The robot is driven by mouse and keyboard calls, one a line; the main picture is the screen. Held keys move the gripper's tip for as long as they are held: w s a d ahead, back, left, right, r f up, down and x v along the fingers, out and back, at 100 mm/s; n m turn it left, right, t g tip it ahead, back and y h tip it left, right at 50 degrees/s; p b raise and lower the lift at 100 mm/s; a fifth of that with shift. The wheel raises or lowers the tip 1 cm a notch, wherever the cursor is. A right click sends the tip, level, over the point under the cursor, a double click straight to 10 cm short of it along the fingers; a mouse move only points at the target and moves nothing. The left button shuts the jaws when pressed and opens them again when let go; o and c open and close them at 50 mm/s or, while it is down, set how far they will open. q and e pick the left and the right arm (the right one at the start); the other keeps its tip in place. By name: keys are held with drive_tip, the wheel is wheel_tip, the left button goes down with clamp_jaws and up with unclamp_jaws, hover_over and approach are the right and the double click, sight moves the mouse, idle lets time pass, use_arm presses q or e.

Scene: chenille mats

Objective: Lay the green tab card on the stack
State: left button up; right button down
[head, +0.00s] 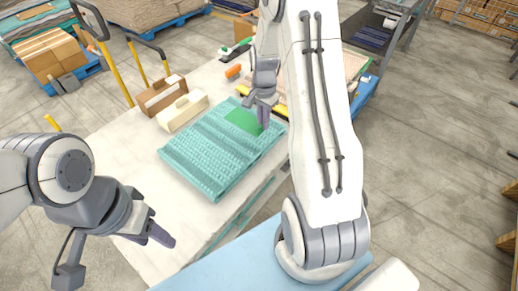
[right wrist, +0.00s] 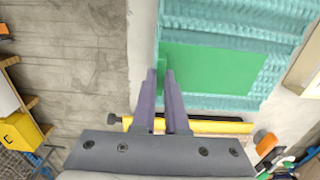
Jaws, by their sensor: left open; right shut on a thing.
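A flat green tab card (head: 243,121) is over the far part of a stack of teal chenille mats (head: 205,160) on the white table. My right gripper (head: 264,116) is shut on the card's edge at the stack's right side. In the right wrist view, the green tab card (right wrist: 210,70) reaches out from the fingers (right wrist: 160,76) across the ribbed teal mats (right wrist: 228,18). I cannot tell whether the card touches the mats or is just above them. My left gripper (head: 159,236) is open and empty over the table's near left part.
A brown holder (head: 161,94) and a cream holder (head: 183,110) stand left of the stack. An orange item (head: 233,71) lies behind it, and a yellow-and-black bar (right wrist: 222,126) lies by its far edge. The table's near left is clear.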

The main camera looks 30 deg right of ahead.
drive_tip(key=s+a+f, duration=0.1)
drive_tip(key=f, duration=0.1)
drive_tip(key=s+a+f+p, duration=0.1)
drive_tip(key=s+f, duration=0.1)
drive_tip(key=f, duration=0.1)
drive_tip(key=s+a+f+p, duration=0.1)
drive_tip(key=s+f, duration=0.1)
drive_tip(key=shift+a+f, duration=0.2)
drive_tip(key=shift+a, duration=0.05)
drive_tip(key=shift+f, duration=0.1)
drive_tip(key=shift+f, duration=0.1)
drive_tip(key=c, duration=0.9)
unclamp_jaws()
drive_tip(key=shift+c, duration=0.2)
